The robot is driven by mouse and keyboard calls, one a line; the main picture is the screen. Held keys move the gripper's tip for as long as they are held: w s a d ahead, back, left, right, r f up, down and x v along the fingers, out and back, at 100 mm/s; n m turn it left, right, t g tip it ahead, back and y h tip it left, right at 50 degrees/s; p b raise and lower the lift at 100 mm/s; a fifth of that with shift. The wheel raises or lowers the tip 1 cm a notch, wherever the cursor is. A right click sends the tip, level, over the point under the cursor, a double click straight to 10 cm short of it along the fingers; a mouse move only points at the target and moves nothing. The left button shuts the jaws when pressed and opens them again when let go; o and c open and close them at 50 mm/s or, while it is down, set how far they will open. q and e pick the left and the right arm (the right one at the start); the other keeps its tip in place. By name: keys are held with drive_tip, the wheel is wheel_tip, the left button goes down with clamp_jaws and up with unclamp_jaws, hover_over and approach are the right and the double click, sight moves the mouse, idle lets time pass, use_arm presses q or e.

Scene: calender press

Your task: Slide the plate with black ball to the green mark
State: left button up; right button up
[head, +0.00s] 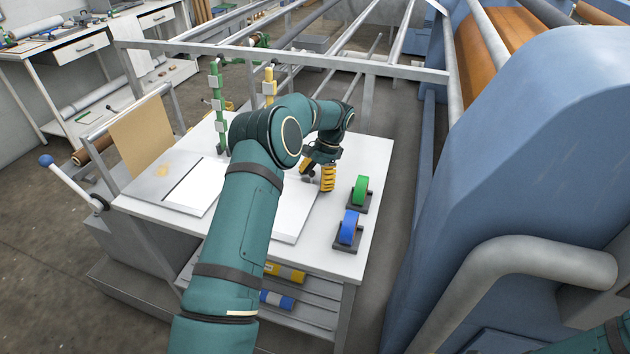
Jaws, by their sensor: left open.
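My left gripper (320,175), with yellow fingers, is open over the back right of the white table, above or at the white plate (296,215). I cannot tell if it touches anything. A small dark-grey part shows beside its fingers; I cannot tell whether it is the black ball. A green upright post (217,100) with pale clips stands at the table's back, left of a yellow post (269,85). I cannot tell which green thing is the mark. My left arm hides the table's middle.
A lever with a blue ball (46,160) sticks out at left. The large blue press (530,150) stands right of the table. Metal rails run behind it.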

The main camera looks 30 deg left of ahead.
use_arm(q)
drive_tip(key=shift+f, duration=0.15)
drive_tip(key=shift+s, duration=0.1)
drive_tip(key=shift+f, duration=0.1)
clamp_jaws()
